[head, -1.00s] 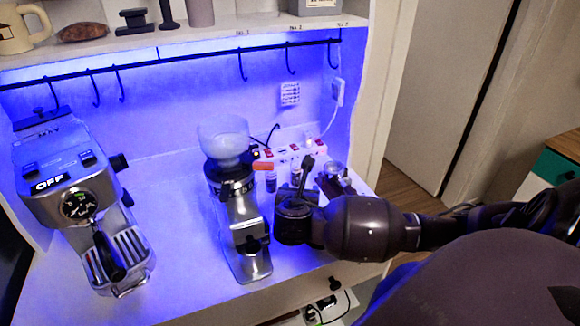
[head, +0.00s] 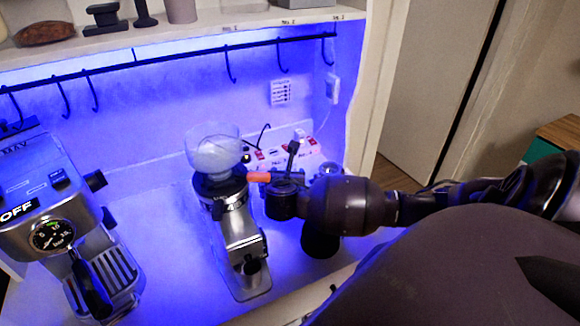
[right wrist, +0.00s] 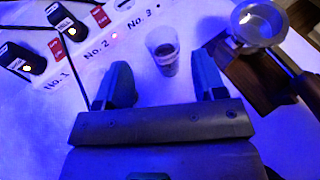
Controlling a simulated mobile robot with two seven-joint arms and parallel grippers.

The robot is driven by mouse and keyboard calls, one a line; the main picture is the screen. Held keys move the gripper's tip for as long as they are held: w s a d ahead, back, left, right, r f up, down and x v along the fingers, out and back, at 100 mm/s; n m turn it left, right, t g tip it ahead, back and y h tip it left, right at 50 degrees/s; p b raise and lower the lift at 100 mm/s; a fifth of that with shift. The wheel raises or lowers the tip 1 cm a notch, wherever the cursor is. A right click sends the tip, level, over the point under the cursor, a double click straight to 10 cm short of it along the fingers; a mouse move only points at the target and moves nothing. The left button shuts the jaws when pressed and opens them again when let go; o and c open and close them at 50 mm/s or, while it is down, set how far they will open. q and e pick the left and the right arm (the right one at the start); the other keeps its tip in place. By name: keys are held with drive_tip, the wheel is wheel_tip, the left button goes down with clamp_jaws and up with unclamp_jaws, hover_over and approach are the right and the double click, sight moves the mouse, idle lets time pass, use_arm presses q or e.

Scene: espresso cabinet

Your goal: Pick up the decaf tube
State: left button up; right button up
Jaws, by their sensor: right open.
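A small clear tube (right wrist: 163,48) with dark contents stands upright beside the "No. 3" mark in the right wrist view. I cannot read any label on it, so I cannot tell whether it is the decaf one. My right gripper (right wrist: 163,82) is open, with one finger on each side of the space in front of the tube; nothing is held. In the head view my right gripper (head: 284,190) is just right of the grinder and hides the tube's spot. My left gripper is out of view.
A white power strip (right wrist: 112,42) with black plugs and red switches lies left of the tube. A metal portafilter (right wrist: 258,20) on a wooden stand is close on the right. The grinder (head: 230,215) stands left of my gripper, and the espresso machine (head: 55,220) further left.

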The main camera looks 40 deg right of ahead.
drive_tip(key=shift+r+p+x, duration=0.15)
drive_tip(key=shift+x, duration=1.15)
drive_tip(key=shift+r+p+x, duration=0.15)
drive_tip(key=shift+x, duration=1.1)
drive_tip(key=shift+d, duration=0.2)
drive_tip(key=shift+c, duration=0.3)
drive_tip(key=c, duration=1)
